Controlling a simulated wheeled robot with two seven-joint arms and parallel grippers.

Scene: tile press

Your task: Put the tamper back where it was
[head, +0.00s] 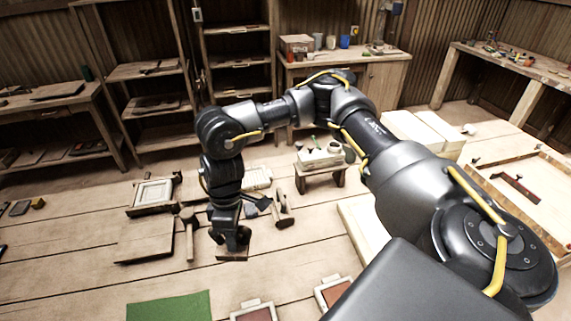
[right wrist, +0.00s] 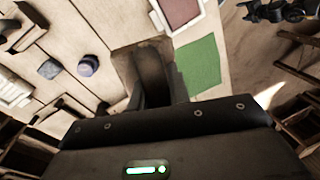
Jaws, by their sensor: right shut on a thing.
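My right gripper (head: 231,236) is shut on the tamper (head: 232,256), a block with a flat brown base under the dark fingers. In the right wrist view the brown base (right wrist: 122,58) shows partly behind the fingers, and the fingers hide its handle. The tamper appears upright, over the plank surface; I cannot tell whether its base touches it. A dark jointed part at the top right of the right wrist view looks like my left gripper (right wrist: 282,10); its jaw state is unclear. It does not show in the head view.
A green mat (head: 168,308) lies front left of the tamper. Two trays with reddish tiles (head: 256,312) (head: 333,292) lie front right. A mallet (head: 189,238) and a flat board (head: 145,240) lie close left. A small stool (head: 320,177) stands behind right.

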